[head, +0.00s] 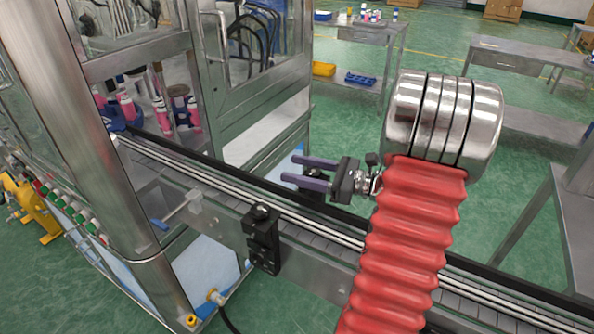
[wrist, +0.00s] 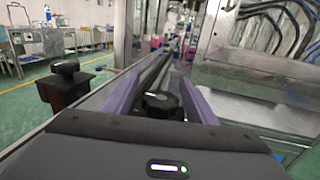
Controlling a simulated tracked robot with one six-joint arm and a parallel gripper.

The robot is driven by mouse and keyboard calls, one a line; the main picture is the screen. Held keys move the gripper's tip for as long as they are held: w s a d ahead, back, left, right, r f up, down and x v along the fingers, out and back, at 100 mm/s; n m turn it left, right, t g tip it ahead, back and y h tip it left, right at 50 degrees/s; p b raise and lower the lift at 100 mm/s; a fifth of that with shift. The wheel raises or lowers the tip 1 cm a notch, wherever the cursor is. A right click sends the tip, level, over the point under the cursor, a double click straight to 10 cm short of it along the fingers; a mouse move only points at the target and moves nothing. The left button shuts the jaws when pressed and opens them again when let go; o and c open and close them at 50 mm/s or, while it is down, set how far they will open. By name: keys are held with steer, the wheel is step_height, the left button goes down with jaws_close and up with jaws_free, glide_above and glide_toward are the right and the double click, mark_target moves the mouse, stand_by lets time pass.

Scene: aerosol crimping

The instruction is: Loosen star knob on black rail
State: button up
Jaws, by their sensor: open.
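A black knob (wrist: 160,104) shows between my fingers in the wrist view; its lower part is hidden by my gripper's body. In the head view a dark part (head: 315,171) shows at the same place, by the far black rail (head: 220,168). My gripper (head: 288,169) is open, its two purple fingers pointing left above the conveyor. In the wrist view the fingers (wrist: 157,90) stand on either side of the knob, and I cannot tell whether they touch it. A second black knob (head: 261,212) sits on a black bracket (head: 263,243) on the near side; it also shows at left in the wrist view (wrist: 66,68).
The conveyor (head: 320,225) runs from the machine cabinet (head: 95,130) to lower right. A cabinet door with a handle (head: 222,50) stands open beyond the rail. Pink-and-white cans (head: 162,115) stand inside. Grey tables (head: 370,38) stand further back.

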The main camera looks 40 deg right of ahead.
steer(key=c, duration=1)
steer(key=shift+o, duration=0.2)
steer(key=shift+a, duration=0.25)
steer(key=shift+d+y, duration=0.15)
steer(key=shift+y, duration=0.15)
steer(key=shift+c, duration=0.4)
steer(key=shift+f+n+g+y, duration=0.1)
steer(key=shift+n+g+y, duration=0.2)
steer(key=shift+n, duration=0.1)
steer(key=g+y, duration=0.1)
steer(key=n+y, duration=0.1)
steer(key=n+g, duration=0.1)
steer(key=shift+s+a+g+y, duration=0.3)
steer(key=shift+s+y, duration=0.05)
steer(key=shift+y, duration=0.05)
steer(key=shift+s+a+n+g+y, duration=0.2)
steer(key=shift+n+g+y, duration=0.35)
steer(key=shift+n+g, duration=0.3)
steer(key=shift+s+a+n+g+y, duration=0.1)
steer(key=shift+s+n+g+y, duration=0.15)
steer(key=shift+n+g+y, duration=0.55)
steer(key=shift+s+a+n+g+y, duration=0.1)
steer(key=shift+s+n+g+y, duration=0.2)
steer(key=shift+n+g, duration=0.55)
steer(key=shift+w+g, duration=0.1)
steer(key=shift+g, duration=0.3)
